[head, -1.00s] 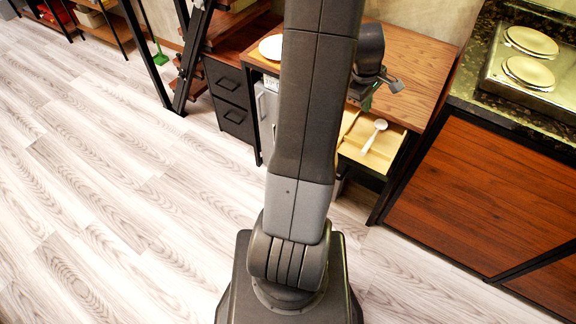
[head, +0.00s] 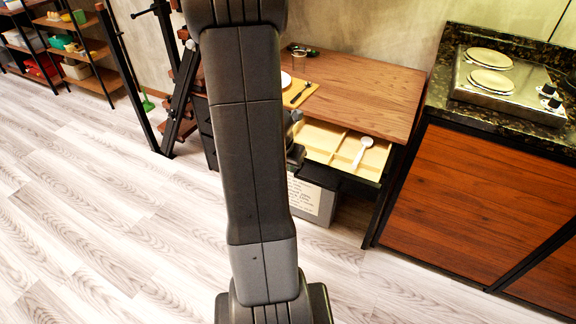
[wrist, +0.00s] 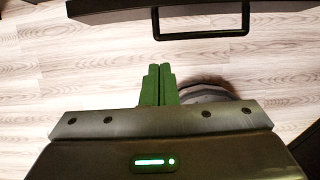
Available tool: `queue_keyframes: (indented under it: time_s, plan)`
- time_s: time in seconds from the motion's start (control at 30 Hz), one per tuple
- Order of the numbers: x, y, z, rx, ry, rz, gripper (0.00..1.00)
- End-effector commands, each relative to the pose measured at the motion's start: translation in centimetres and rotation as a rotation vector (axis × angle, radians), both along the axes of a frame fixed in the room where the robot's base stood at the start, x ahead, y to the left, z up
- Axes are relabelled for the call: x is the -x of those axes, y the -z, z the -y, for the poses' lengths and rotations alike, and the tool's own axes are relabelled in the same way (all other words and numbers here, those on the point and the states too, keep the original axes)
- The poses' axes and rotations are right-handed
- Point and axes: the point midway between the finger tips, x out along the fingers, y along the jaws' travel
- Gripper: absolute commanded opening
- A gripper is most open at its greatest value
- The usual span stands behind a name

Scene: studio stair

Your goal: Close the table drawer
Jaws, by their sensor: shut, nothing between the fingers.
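The table drawer (head: 322,140) is pulled out under the wooden table top (head: 375,88) in the head view. Its light inner tray holds a white spoon (head: 362,152). The drawer's dark front (wrist: 110,12) spans the top of the wrist view, with a black bar handle (wrist: 203,35) at upper right. My gripper (wrist: 160,68) has green fingers pressed together, empty. They point toward the drawer front, left of the handle's middle, and appear apart from it.
A board (head: 300,92) with a plate and cutlery lies on the table. A labelled box (head: 312,198) stands below the drawer. A counter with a stove (head: 505,85) is at right, shelves (head: 88,65) at far left. Wood floor (head: 110,215) is clear at left.

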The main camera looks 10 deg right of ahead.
Motion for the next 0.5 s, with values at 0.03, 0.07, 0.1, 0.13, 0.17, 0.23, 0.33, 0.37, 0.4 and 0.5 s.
queue_keyframes:
  time_s: [0.03, 0.07, 0.1, 0.13, 0.17, 0.23, 0.33, 0.37, 0.4, 0.5]
  plan:
    - [-0.3, 1.7, 0.3, 0.000, 0.004, -0.002, 0.00]
    - [-0.5, 2.3, 0.4, -0.001, 0.003, -0.002, 0.00]
    - [-0.7, 3.0, 0.6, -0.001, 0.002, -0.002, 0.00]
    - [-0.9, 3.5, 0.7, -0.001, 0.003, -0.002, 0.00]
    - [-1.0, 4.0, 0.8, 0.000, 0.004, -0.002, 0.00]
    - [-1.4, 5.2, 1.1, -0.001, 0.004, -0.002, 0.00]
    - [-2.0, 6.7, 1.4, -0.001, 0.003, -0.001, 0.00]
    - [-2.4, 6.2, 1.7, -0.002, 0.005, 0.001, 0.00]
    - [-3.0, 5.7, 2.1, -0.002, 0.006, 0.001, 0.00]
    - [-4.0, 5.7, 2.8, -0.002, 0.006, 0.001, 0.00]
